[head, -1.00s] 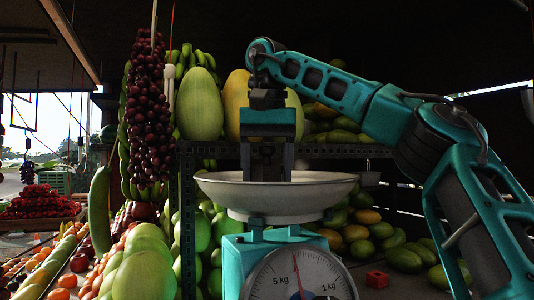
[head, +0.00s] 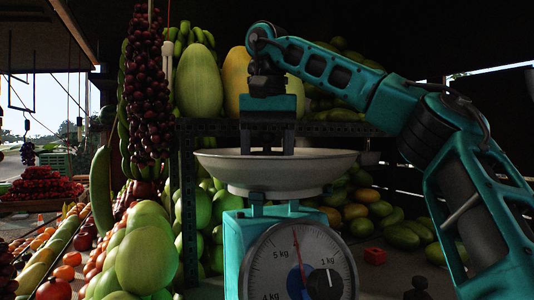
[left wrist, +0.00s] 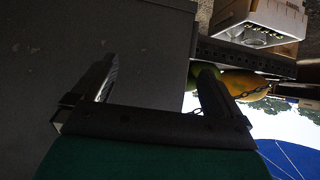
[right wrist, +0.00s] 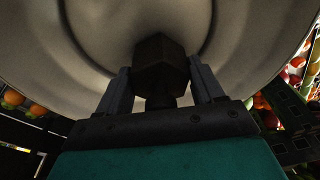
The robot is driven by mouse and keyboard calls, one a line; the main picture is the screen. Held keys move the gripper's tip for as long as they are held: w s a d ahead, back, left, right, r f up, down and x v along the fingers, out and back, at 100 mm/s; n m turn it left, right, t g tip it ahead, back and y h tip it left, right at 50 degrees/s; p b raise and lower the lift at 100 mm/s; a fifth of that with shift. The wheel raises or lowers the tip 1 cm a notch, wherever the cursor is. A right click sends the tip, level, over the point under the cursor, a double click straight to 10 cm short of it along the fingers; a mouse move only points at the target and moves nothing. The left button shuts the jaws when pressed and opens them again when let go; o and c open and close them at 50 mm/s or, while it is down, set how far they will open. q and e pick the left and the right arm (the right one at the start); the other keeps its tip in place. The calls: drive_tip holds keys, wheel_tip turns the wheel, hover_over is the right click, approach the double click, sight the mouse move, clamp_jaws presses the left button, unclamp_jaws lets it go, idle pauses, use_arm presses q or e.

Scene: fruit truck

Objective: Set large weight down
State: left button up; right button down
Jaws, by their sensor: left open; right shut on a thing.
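My right gripper (head: 267,148) reaches down into the pale pan (head: 225,170) of the teal scale (head: 232,255). In the right wrist view, my right gripper (right wrist: 163,88) is shut on a dark, hexagonal large weight (right wrist: 160,65), with the pan's ringed surface behind it. The pan's near rim hides the weight and the fingertips in the head view. I cannot tell whether the weight touches the pan. My left gripper (left wrist: 155,88) is open and empty in the left wrist view, in front of a grey surface.
The dial (head: 298,265) faces me, its needle near upright. A small red block (head: 375,256) and a dark object (head: 417,288) lie to the right. Green fruit (head: 146,258) and hanging dark grapes (head: 147,90) are at left. A metal shelf (head: 340,129) stands behind.

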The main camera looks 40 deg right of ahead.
sight(267, 137)
drive_tip(key=shift+f, duration=0.3)
drive_tip(key=shift+c, duration=1.8)
unclamp_jaws()
drive_tip(key=o, duration=0.3)
drive_tip(key=r, duration=0.3)
drive_tip(key=shift+s+a, duration=0.15)
drive_tip(key=shift+s, duration=0.05)
drive_tip(key=shift+s+a+r, duration=0.15)
drive_tip(key=shift+r, duration=1)
drive_tip(key=shift+s+a+r, duration=0.1)
drive_tip(key=shift+s+r, duration=0.05)
drive_tip(key=shift+r, duration=0.95)
